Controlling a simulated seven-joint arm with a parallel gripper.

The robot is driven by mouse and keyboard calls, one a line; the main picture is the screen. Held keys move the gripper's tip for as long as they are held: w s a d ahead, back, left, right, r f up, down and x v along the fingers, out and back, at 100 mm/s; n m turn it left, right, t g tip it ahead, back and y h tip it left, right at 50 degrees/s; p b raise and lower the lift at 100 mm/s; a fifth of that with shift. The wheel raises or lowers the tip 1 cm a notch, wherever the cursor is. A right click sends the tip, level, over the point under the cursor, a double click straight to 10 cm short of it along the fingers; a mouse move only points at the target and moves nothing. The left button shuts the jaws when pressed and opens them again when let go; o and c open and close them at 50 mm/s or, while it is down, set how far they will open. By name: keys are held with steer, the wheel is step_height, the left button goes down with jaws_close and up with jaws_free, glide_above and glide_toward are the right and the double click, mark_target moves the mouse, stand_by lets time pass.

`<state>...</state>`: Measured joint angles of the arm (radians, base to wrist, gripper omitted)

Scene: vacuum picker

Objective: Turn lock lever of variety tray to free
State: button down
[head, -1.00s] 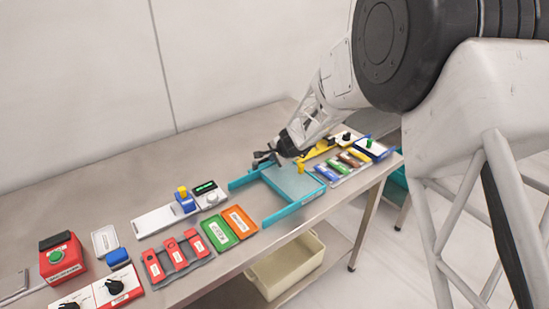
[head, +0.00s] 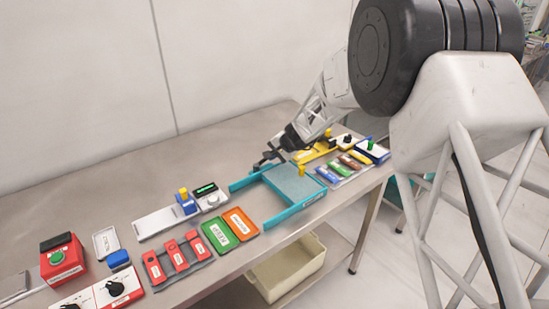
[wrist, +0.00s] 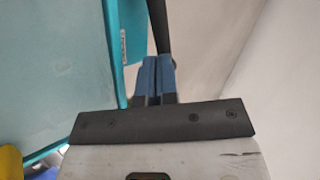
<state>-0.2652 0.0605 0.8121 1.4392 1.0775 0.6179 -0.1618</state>
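The teal tray with a pale blue inside (head: 291,186), which I take for the variety tray, sits on the right half of the bench in the head view. A yellow knob (head: 301,171) stands by its right side. My gripper (head: 268,158) is low at the tray's back left edge. In the wrist view the blue finger pads (wrist: 157,80) are together, just outside the tray's teal wall (wrist: 118,40). A dark rod (wrist: 157,25) lies beyond the fingertips; I cannot tell whether it is the lock lever or whether the pads touch it. No lever is clearly made out.
Green (head: 219,236) and orange (head: 241,222) cases lie left of the tray. A white device with a blue and yellow part (head: 186,202) stands behind them. A cream bin (head: 288,268) is below. The back left bench is bare.

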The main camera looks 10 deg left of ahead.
steer(key=a+n+g, duration=0.1)
steer(key=n, duration=0.1)
steer(key=w+a+n+g, duration=0.1)
steer(key=shift+w+n+g+y, duration=0.3)
steer(key=shift+n+y, duration=0.1)
steer(key=a+n+g, duration=0.1)
steer(key=n, duration=0.1)
steer(key=w+a+n+g, duration=0.1)
steer(key=n+g, duration=0.1)
steer(key=shift+a+n, duration=0.3)
steer(key=a+n+g, duration=0.1)
steer(key=a+n+g+h, duration=0.1)
steer(key=n, duration=0.1)
steer(key=shift+s+a+f+g, duration=0.1)
steer(key=shift+g, duration=0.2)
steer(key=shift+s+a+n+g+h, duration=0.15)
steer(key=shift+a+n+g+h, duration=0.25)
steer(key=shift+n, duration=0.3)
steer(key=shift+s+a+n+g+h, duration=0.1)
steer(key=shift+a+n+g+h, duration=0.15)
steer(key=shift+n+h, duration=0.35)
steer(key=shift+a, duration=0.1)
